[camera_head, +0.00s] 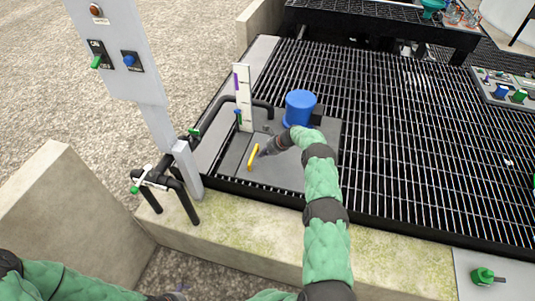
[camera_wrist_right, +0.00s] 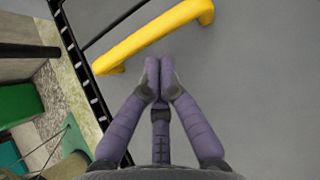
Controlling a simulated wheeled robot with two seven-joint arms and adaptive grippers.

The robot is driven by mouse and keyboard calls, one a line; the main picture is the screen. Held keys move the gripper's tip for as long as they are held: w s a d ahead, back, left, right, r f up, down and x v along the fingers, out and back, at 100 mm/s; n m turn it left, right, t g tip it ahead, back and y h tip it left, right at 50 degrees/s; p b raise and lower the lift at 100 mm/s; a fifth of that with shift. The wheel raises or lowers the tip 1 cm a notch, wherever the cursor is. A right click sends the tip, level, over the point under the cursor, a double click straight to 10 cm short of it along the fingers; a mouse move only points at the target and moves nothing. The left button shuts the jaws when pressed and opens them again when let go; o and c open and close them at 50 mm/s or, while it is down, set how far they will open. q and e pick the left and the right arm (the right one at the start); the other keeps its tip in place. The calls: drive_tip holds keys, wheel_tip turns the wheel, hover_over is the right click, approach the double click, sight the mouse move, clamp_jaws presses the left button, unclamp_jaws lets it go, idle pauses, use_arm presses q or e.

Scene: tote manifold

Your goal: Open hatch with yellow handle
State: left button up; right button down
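The yellow handle (camera_head: 253,157) is a bar on the flat grey hatch (camera_head: 283,174), which lies level with the grating. In the right wrist view the handle (camera_wrist_right: 155,36) crosses the upper part, above the fingertips. My right gripper (camera_head: 262,152) is just right of the handle. In its wrist view the purple fingertips (camera_wrist_right: 160,76) are together, with nothing seen between them and a small visible gap to the handle. My left arm lies at the bottom left; purple parts of what looks like my left gripper (camera_head: 181,288) barely show at the bottom edge.
A blue cylinder (camera_head: 299,108) stands behind the hatch, beside a white gauge post (camera_head: 243,97). Black pipes (camera_head: 222,113) run along the left. A grey control post (camera_head: 130,60) stands further left. Black grating (camera_head: 420,130) spreads right, with a concrete ledge (camera_head: 395,258) in front.

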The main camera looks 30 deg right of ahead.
drive_tip(key=shift+b+x, duration=0.5)
drive_tip(key=shift+x, duration=0.95)
drive_tip(key=shift+d+r, duration=0.1)
